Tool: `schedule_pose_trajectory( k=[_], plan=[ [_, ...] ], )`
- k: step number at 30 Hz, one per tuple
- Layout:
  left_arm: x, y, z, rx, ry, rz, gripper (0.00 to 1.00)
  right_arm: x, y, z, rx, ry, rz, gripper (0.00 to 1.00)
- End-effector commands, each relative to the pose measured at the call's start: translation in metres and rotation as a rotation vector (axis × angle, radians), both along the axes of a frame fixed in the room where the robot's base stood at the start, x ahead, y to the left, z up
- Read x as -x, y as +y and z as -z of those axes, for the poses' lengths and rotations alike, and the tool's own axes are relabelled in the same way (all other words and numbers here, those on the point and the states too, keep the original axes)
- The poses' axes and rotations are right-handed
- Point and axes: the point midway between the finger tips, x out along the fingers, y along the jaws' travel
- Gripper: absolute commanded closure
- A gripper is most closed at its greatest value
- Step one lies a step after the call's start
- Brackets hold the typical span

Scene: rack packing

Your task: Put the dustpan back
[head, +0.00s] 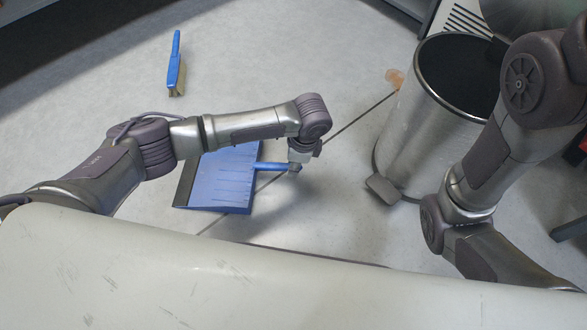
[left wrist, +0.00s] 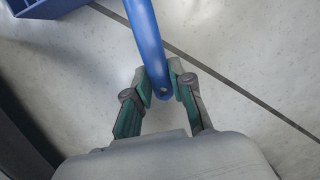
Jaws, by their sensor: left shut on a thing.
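The blue dustpan (head: 222,182) is in the middle left of the head view, low over or on the floor; I cannot tell which. Its handle points right. My left gripper (head: 295,168) is shut on the end of that handle. In the left wrist view, the blue handle (left wrist: 145,35) runs down between the two fingertips of my left gripper (left wrist: 163,88), and a corner of the pan (left wrist: 45,8) shows at the top left. My right arm is at the right of the head view, but its gripper is out of the picture.
A blue brush (head: 176,62) with pale bristles is on the floor at the upper left. A steel pedal bin (head: 425,135) with a dark opening stands right of my left gripper. A small orange-brown item (head: 394,78) lies beside it. The floor (head: 270,60) between brush and bin is clear.

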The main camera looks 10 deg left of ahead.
Motion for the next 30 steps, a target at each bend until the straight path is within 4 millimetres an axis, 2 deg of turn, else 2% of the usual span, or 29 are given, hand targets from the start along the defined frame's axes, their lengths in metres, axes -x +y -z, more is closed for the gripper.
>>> schedule_pose_trajectory(
  k=[9, 10, 14, 24, 30],
  plan=[
    [0.000, 0.000, 0.000, -0.001, -0.001, 0.000, 1.00, 0.000, 0.000, -0.002, 0.001, 0.000, 0.000, 0.60],
    [0.000, 0.000, 0.001, 0.000, -0.001, 0.000, 0.74, 0.000, 0.000, -0.001, 0.001, -0.001, 0.000, 0.60],
    [0.000, 0.000, 0.001, 0.000, -0.001, 0.000, 0.53, 0.000, 0.000, -0.001, 0.001, -0.001, 0.000, 0.60],
    [0.000, 0.000, -0.001, 0.000, -0.002, 0.001, 0.53, 0.000, 0.000, 0.000, 0.001, -0.001, 0.000, 0.60],
    [0.000, -0.005, -0.035, 0.000, -0.002, 0.001, 0.53, 0.000, 0.000, -0.028, 0.000, 0.001, 0.000, 0.60]
  ],
)
